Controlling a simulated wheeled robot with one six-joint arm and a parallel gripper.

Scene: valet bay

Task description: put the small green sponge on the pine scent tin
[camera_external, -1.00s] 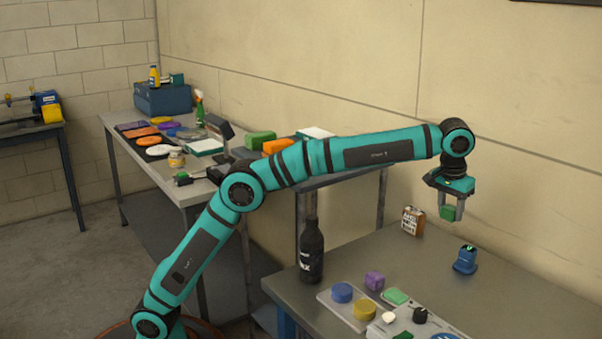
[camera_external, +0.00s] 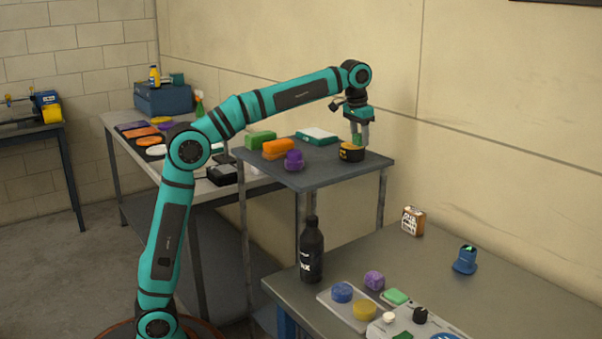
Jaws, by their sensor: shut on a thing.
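My gripper (camera_external: 360,140) is over the right end of the dark raised shelf, fingers pointing down, shut on the small green sponge (camera_external: 357,138). The sponge is partly hidden between the fingers. Directly below it stands a short round black tin with an orange-yellow top (camera_external: 351,154), on the shelf near its right corner. The sponge's lower edge is at or just above the tin's top; I cannot tell whether they touch. The tin's label is too small to read, so I cannot confirm that it is the pine scent one.
The shelf (camera_external: 330,176) also bears a purple object (camera_external: 293,161), an orange block (camera_external: 278,149), a green block (camera_external: 261,139) and a white-topped green box (camera_external: 317,136). A dark bottle (camera_external: 312,252) stands on the lower bench at the front.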

